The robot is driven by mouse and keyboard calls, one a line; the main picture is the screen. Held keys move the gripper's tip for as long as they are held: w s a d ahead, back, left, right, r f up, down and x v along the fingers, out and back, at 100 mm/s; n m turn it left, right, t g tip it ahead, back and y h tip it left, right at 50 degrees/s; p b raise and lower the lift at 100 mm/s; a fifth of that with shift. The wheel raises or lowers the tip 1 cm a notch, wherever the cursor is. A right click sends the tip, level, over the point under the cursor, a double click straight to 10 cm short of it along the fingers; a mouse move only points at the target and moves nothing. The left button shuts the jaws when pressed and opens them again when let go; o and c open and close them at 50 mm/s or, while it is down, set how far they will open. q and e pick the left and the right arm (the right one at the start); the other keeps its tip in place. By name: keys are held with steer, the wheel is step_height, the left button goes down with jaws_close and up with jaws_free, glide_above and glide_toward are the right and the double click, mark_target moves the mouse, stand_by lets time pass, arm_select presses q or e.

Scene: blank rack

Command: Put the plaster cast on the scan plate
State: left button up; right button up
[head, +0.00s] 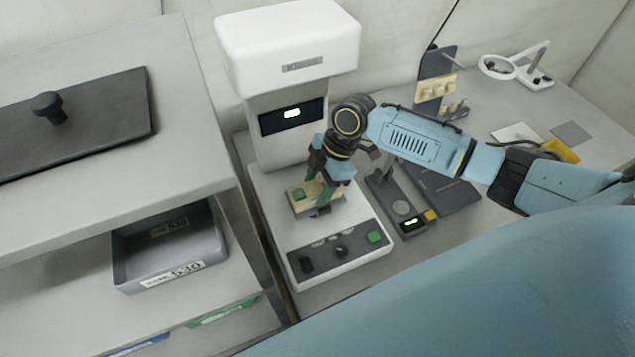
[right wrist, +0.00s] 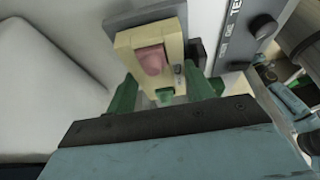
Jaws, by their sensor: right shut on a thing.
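The plaster cast (head: 297,206) is a cream block at the front of the white scanner (head: 288,40). In the right wrist view the cast (right wrist: 126,44) shows a pink inset on its face. My right gripper (head: 313,194) is shut on the cast, with a green finger on each side in the right wrist view (right wrist: 165,92). A grey plate (right wrist: 115,22), apparently the scan plate, shows just behind the cast. I cannot tell whether cast and plate touch. The gripper hides part of the cast in the head view. My left gripper is not in view.
The scanner's front panel (head: 338,251) has a knob and a green button. A grey shelf unit (head: 195,160) with a bin (head: 170,258) stands close at left. A small device with a display (head: 400,207) and a rack with cream pieces (head: 437,87) stand at right.

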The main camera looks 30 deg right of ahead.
steer(key=shift+w, duration=0.15)
steer(key=shift+f, duration=0.2)
steer(key=o, duration=0.8)
steer(key=v, duration=1.2)
steer(key=shift+r, duration=0.2)
